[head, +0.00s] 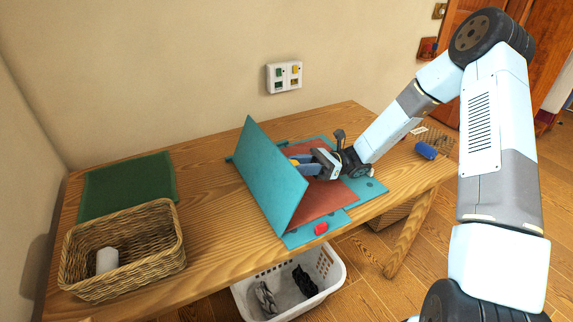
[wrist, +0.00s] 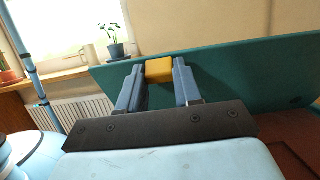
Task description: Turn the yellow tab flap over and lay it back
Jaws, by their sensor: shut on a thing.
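The flap (head: 268,172) is a teal panel standing steeply tilted on the wooden table, its face also filling the middle of the wrist view (wrist: 225,75). Its yellow tab (wrist: 159,70) sits at the panel's edge between my two fingers. My gripper (wrist: 159,84) is shut on the yellow tab; in the head view my gripper (head: 303,161) reaches in from the right against the flap. A reddish-brown sheet (head: 320,195) and a teal base (head: 300,236) lie flat beneath and beside the flap. The gripper and arm hide part of the base.
A wicker basket (head: 125,245) with a white item and a green mat (head: 127,186) are at the table's left. A small red object (head: 321,228) lies on the base's front edge. A blue object (head: 425,150) is at the right end. A white laundry basket (head: 292,285) stands below.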

